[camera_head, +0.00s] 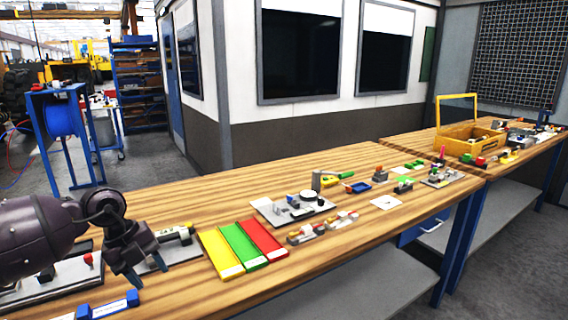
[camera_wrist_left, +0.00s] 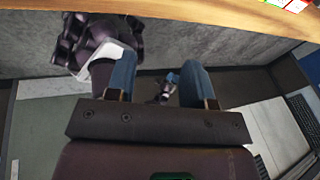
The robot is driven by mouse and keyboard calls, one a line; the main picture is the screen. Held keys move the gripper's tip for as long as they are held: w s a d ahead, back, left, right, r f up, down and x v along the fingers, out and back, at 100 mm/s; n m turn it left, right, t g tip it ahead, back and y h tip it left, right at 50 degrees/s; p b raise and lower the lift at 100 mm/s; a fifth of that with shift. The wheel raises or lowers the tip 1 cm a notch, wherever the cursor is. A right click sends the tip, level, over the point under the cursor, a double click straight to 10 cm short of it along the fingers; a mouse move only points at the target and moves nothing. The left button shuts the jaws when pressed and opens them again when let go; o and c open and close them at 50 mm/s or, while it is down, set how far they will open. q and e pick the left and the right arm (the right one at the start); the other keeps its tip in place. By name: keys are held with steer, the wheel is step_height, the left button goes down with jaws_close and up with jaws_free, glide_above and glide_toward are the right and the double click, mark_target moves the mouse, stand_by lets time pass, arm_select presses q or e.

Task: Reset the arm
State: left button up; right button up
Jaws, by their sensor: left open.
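My left arm comes in from the left in the head view. Its gripper (camera_head: 149,274) is over the near left part of the wooden workbench (camera_head: 330,245), with its blue fingers pointing down. In the left wrist view the two blue fingers (camera_wrist_left: 157,82) stand well apart with nothing gripped between them. A small dark part with blue tips shows far beyond the fingers in that view; it looks like my right gripper (camera_wrist_left: 165,88), too small to read. My right arm does not show in the head view.
Near the left gripper are a grey fixture plate (camera_head: 185,247), a blue-ended block (camera_head: 108,306) and yellow, green and red strips (camera_head: 243,246). Further right are a grey plate with parts (camera_head: 292,209), a white card (camera_head: 386,202) and an open yellow box (camera_head: 470,140). The front right bench surface is clear.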

arm_select(q)
steer(key=s+d+r+n+t+h, duration=0.1)
steer(key=s+d+t+h, duration=0.2)
steer(key=d+h, duration=0.45)
steer(key=s+d+r+n+t+h, duration=0.1)
steer(key=s+d+t+h, duration=0.3)
steer(key=d, duration=0.6)
steer(key=s+a+f+n+t+y, duration=0.4)
steer(key=a+n+y, duration=0.35)
steer(key=n, duration=0.45)
steer(key=s+a+f+n+t+y, duration=0.1)
steer(key=a+f+n+t+y, duration=0.35)
steer(key=a+n+y, duration=0.4)
steer(key=s+f+n+g, duration=0.2)
steer(key=s+f+g, duration=0.2)
steer(key=s, duration=0.4)
steer(key=s+a+f+n+g, duration=0.1)
steer(key=s+f+n+g, duration=0.1)
steer(key=s+f+g, duration=0.35)
steer(key=s+f+n+g, duration=0.2)
steer(key=s+g, duration=0.1)
steer(key=s, duration=0.6)
steer(key=w+f+t, duration=0.7)
steer(key=f+t, duration=0.1)
steer(key=f, duration=0.2)
steer(key=shift+f+m, duration=0.25)
steer(key=shift+m, duration=0.2)
arm_select(e)
steer(key=shift+w+a+r, duration=0.1)
steer(key=shift+w+r, duration=0.05)
